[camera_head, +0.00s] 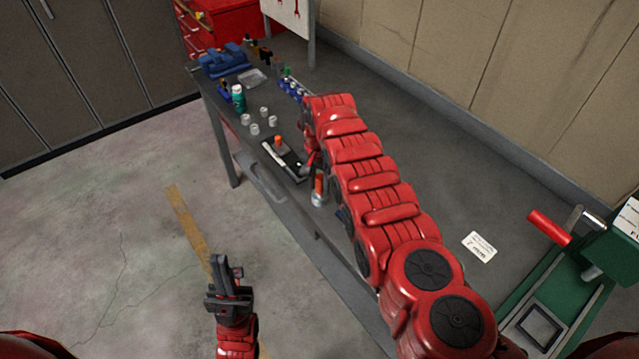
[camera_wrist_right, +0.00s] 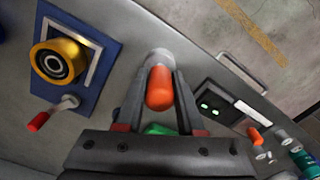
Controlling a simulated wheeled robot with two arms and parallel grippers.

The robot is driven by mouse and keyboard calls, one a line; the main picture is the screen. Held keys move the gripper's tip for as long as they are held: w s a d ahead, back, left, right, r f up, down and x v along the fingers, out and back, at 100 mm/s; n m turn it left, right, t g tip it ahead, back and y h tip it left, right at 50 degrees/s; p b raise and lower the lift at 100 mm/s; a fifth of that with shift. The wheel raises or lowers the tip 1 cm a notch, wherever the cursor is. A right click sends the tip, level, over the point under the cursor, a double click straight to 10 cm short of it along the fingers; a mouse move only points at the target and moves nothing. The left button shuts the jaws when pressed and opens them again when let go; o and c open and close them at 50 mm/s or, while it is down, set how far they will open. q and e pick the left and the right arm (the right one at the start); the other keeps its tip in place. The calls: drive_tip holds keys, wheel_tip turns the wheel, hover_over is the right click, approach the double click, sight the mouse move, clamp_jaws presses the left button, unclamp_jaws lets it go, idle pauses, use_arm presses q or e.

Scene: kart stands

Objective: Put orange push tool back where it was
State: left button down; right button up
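The orange push tool (camera_wrist_right: 160,88) stands between the two fingers of my right gripper (camera_wrist_right: 160,80) in the right wrist view, with a silver round part at its far end. The fingertips lie close against both sides of its handle. In the head view the orange handle (camera_head: 319,183) is upright over a silver base on the workbench, just below the right gripper, which is partly hidden by my right arm. I cannot tell if the silver part is a holder or part of the tool. My left gripper (camera_head: 226,272) is empty, away from the bench.
The grey workbench (camera_head: 425,165) also carries a black device (camera_head: 284,160) with an orange item, white cups (camera_head: 255,128), a teal bottle (camera_head: 238,98) and a blue vise (camera_head: 222,60). A blue fixture (camera_wrist_right: 80,50) with a yellow ring is left in the wrist view.

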drive_tip(key=o, duration=0.5)
drive_tip(key=shift+c, duration=0.2)
drive_tip(key=shift+r+p, duration=0.4)
wheel_tip(320, 180, up, 2)
drive_tip(key=shift+r+p, duration=0.1)
drive_tip(key=shift+p, duration=0.45)
wheel_tip(320, 180, up, 9)
drive_tip(key=b, duration=0.3)
drive_tip(key=shift+f, duration=0.2)
drive_tip(key=shift+r, duration=0.3)
